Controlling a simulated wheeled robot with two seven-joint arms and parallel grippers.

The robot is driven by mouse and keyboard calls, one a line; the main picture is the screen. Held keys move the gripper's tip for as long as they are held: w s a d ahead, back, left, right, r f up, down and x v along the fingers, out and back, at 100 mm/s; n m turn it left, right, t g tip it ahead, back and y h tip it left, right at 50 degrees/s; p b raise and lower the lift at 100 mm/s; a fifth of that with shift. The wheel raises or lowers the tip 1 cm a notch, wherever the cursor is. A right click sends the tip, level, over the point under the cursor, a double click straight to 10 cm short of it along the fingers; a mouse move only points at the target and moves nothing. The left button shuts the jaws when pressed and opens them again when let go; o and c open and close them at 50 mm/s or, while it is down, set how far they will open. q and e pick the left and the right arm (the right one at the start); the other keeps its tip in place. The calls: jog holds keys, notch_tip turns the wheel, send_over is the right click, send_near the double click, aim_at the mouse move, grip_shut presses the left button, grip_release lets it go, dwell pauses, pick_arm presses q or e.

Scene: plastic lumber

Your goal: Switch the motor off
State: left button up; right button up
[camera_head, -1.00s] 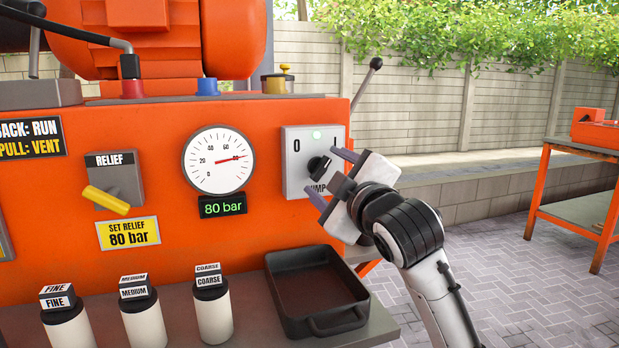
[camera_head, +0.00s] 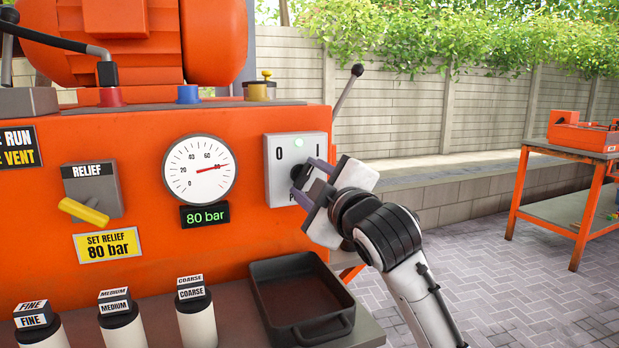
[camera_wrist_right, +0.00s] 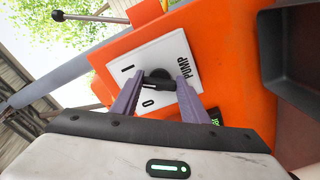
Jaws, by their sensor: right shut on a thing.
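The pump switch is a black rotary knob (camera_wrist_right: 157,78) on a light grey plate (camera_head: 279,150) marked 0 at left and I at right. The fingers partly hide the knob and the PUMP label in the head view. I cannot tell exactly where the knob points. The orange motor (camera_head: 165,40) sits on top of the cabinet. My left gripper is not in view.
The gauge (camera_head: 199,168) and green display (camera_head: 205,215) read about 80 bar. A yellow relief handle (camera_head: 84,211) is at left. A black tray (camera_head: 341,328) and several labelled bottles (camera_head: 196,315) stand below. A lever (camera_head: 347,90) rises behind the plate.

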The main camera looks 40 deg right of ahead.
jog(key=n+p, duration=0.2)
jog(key=shift+d+r+p, duration=0.1)
jog(key=shift+r+p, duration=0.25)
jog(key=shift+p, duration=0.05)
jog(key=shift+n+p, duration=0.9)
jog(key=shift+p, duration=0.25)
jog(key=n+p, duration=0.3)
jog(key=p, duration=0.1)
jog(key=shift+r+n, duration=0.15)
jog(key=shift+n, duration=0.15)
jog(key=n+p, duration=0.2)
jog(key=p, duration=0.1)
jog(key=shift+n, duration=0.3)
jog(key=n+p, duration=0.2)
jog(key=p, duration=0.1)
jog(key=shift+n, duration=0.4)
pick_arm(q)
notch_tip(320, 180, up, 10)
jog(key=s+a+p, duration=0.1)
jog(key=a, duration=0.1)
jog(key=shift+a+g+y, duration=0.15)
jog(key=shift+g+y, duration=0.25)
pick_arm(e)
jog(key=shift+n, duration=0.5)
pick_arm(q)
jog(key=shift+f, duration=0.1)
pick_arm(e)
jog(key=o, duration=1.1)
jog(key=shift+f, duration=0.2)
jog(key=shift+c, duration=0.2)
